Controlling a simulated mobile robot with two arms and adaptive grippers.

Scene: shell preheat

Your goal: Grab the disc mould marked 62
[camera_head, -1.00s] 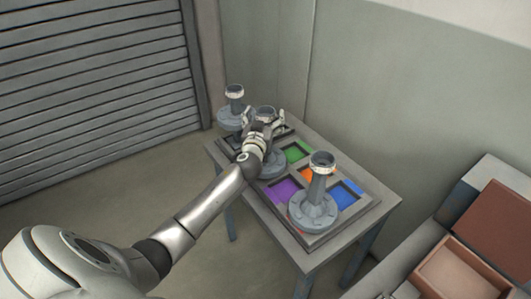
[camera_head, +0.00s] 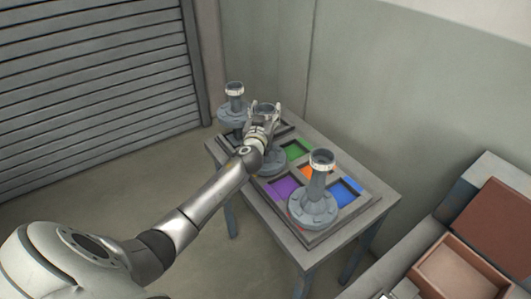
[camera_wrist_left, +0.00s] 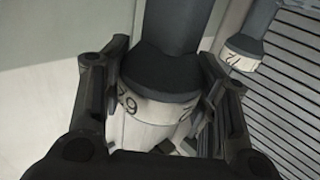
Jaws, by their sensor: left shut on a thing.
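My left gripper (camera_head: 264,114) is shut on the neck of the middle disc mould (camera_head: 270,162), a grey piece with a round flanged base and an upright neck. Its base shows partly behind my wrist, over the tray. In the left wrist view, the fingers stand on either side of its pale collar (camera_wrist_left: 143,126). A third disc mould (camera_head: 314,207) stands at the front right. My right gripper is out of view.
The tray (camera_head: 313,244) has coloured recesses: green (camera_head: 297,151), purple (camera_head: 283,187) and blue (camera_head: 343,195) show. It lies on a grey table (camera_head: 385,198) near the wall. An open brown box (camera_head: 461,270) stands at the lower right. A slatted shutter (camera_head: 95,80) is at left.

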